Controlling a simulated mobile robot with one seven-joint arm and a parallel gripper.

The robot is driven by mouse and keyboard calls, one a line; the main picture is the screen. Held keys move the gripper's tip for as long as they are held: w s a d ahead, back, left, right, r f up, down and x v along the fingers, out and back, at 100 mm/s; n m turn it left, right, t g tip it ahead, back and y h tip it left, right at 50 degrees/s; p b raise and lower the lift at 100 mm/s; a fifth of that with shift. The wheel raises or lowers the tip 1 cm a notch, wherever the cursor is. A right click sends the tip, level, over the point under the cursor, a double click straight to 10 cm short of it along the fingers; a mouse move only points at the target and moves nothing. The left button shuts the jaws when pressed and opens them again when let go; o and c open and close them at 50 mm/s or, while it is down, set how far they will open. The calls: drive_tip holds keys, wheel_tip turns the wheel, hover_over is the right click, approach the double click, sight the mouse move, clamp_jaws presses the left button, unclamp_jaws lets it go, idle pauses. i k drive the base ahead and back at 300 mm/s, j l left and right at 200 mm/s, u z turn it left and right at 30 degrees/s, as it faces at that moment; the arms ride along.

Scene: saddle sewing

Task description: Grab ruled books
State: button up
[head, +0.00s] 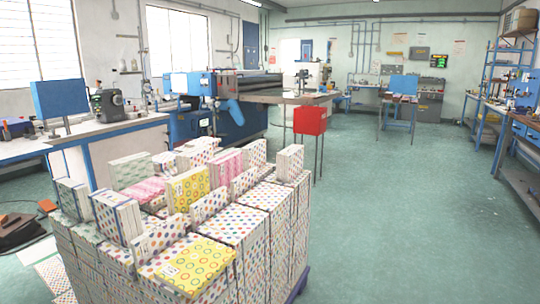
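A large stack of books (232,232) with coloured dot covers fills the lower left of the head view. A yellow book with ring patterns (188,266) lies flat on its near top edge. Another yellow book (188,187) stands upright further back, with a pink patterned book (227,163) behind it to the right. Several dotted books, such as one at the left (117,216) and one at the right (289,162), also stand on top. I cannot tell which books are ruled, as no pages show clearly. My gripper is not in view.
A purple-blue pallet edge (298,286) shows under the stack. A workbench (100,128) stands behind left, blue machinery (245,110) and a red box on legs (310,120) behind. Blue shelving and benches line the right wall. Green floor (410,210) right of the stack is clear.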

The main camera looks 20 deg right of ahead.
sight(289, 160)
drive_tip(key=i+l, duration=0.3)
drive_tip(key=i+l+u, duration=0.1)
drive_tip(key=i+l, duration=0.15)
drive_tip(key=l, duration=0.25)
drive_tip(key=i+l, duration=0.25)
drive_tip(key=l, duration=0.15)
drive_tip(key=i+l+u, duration=0.1)
drive_tip(key=i+l, duration=0.2)
drive_tip(key=l, duration=0.15)
drive_tip(key=i+l+u, duration=0.1)
drive_tip(key=i+l, duration=0.15)
drive_tip(key=l, duration=0.2)
drive_tip(key=i+l, duration=0.2)
drive_tip(key=l, duration=0.25)
drive_tip(key=i+l+u, duration=0.1)
drive_tip(key=i+l, duration=0.15)
drive_tip(key=l, duration=0.2)
drive_tip(key=i+l, duration=0.25)
drive_tip(key=l, duration=0.25)
